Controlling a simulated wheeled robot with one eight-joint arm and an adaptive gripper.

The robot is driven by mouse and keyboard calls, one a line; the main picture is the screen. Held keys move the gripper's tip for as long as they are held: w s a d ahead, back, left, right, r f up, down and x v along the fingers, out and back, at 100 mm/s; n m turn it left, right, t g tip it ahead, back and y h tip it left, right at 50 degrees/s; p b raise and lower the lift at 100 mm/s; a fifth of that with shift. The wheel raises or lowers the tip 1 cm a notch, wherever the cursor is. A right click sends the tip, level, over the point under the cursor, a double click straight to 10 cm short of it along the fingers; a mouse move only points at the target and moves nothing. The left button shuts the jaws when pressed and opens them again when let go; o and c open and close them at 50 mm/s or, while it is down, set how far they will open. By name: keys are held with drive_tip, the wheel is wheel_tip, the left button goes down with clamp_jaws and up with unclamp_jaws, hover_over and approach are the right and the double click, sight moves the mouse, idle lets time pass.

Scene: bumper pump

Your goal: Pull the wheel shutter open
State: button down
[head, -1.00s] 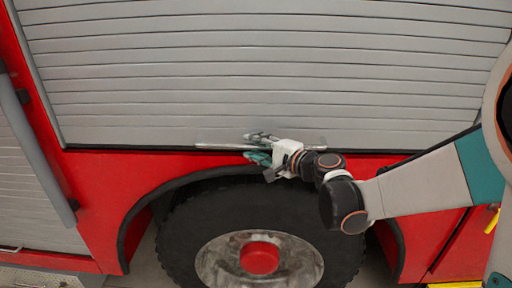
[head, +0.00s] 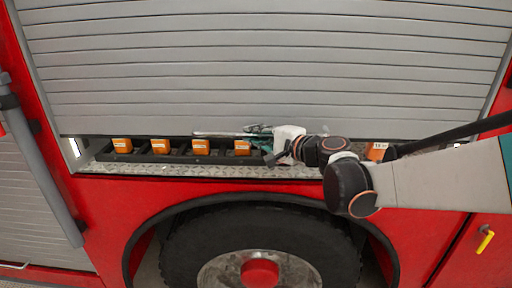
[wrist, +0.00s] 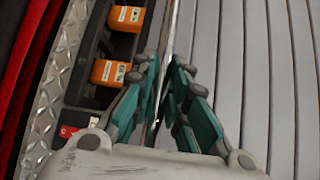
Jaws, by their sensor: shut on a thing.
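The grey slatted wheel shutter (head: 270,75) is raised a little above its sill in the head view, leaving a low gap along its bottom. A thin metal handle bar (head: 215,134) runs along its lower edge. My gripper (head: 255,130) is shut on this bar near the middle of the shutter. In the wrist view, the green finger pads of my gripper (wrist: 163,92) lie on both sides of the bar (wrist: 172,30), with the shutter slats (wrist: 250,70) on the right. The part of the bar between the pads is mostly hidden.
Several orange boxes (head: 161,146) stand in a black rack in the gap, and two show in the wrist view (wrist: 110,72). A tread-plate sill (head: 200,170) lies below them. The truck wheel (head: 260,245) sits under the red arch. A grey pole (head: 40,160) stands at left.

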wheel_tip(320, 180, up, 40)
drive_tip(key=p, duration=1.8)
drive_tip(key=shift+f+p, duration=0.15)
drive_tip(key=shift+p, duration=0.25)
drive_tip(key=c, duration=1.6)
unclamp_jaws()
drive_tip(key=shift+o, duration=0.2)
drive_tip(key=v, duration=1.2)
drive_tip(key=shift+f, duration=0.1)
